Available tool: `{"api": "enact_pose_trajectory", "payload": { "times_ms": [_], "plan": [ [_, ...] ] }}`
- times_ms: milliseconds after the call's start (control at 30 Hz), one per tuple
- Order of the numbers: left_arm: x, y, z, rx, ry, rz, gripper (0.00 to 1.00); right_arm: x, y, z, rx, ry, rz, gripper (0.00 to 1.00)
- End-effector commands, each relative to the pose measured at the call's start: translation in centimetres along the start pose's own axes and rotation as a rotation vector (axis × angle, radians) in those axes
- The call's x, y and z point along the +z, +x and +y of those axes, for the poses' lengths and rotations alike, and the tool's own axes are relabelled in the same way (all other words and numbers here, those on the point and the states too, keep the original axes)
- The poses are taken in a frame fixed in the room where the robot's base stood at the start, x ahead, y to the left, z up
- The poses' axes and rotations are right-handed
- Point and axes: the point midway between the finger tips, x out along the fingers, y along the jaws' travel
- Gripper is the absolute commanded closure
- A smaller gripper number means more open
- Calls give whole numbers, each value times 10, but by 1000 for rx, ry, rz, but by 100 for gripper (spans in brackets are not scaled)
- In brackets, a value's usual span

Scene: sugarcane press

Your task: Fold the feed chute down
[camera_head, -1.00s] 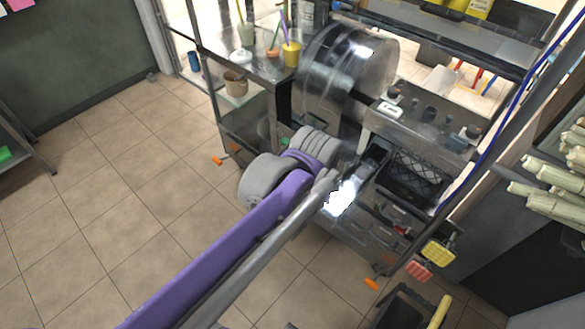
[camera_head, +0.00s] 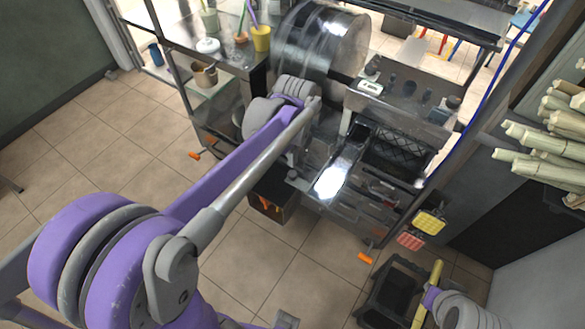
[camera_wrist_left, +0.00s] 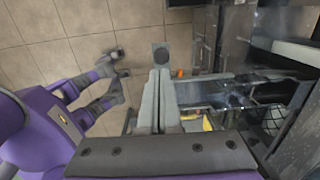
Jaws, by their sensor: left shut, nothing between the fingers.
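The feed chute (camera_head: 335,170) appears to be the shiny metal trough on the front of the press, with a bright glare on it. It slopes down from the press body. In the left wrist view, a metal trough (camera_wrist_left: 265,88) that looks like it lies to the right of the fingers.
The clear drum (camera_head: 320,40) of the press stands behind. Cane stalks (camera_head: 550,140) are stacked at the right. Floor at left is clear.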

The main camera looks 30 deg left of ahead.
Motion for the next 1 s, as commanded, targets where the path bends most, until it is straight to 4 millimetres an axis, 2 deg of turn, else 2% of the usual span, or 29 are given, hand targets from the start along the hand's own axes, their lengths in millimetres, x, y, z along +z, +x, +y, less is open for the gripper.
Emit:
{"api": "enact_pose_trajectory", "payload": {
  "times_ms": [100,300,500,833,1000],
  "plan": [
    [0,24,0,0,0,0,100,2,2,0,0,0,-2,100],
    [0,49,0,0,-1,0,100,2,2,0,0,0,-2,100],
    [0,56,0,-1,-1,0,100,3,2,0,0,0,-2,100],
    [0,57,0,-2,-1,0,100,3,3,0,0,0,-3,100],
    [0,65,4,-28,-3,0,100,9,8,0,0,0,-8,100]
  ]
}}
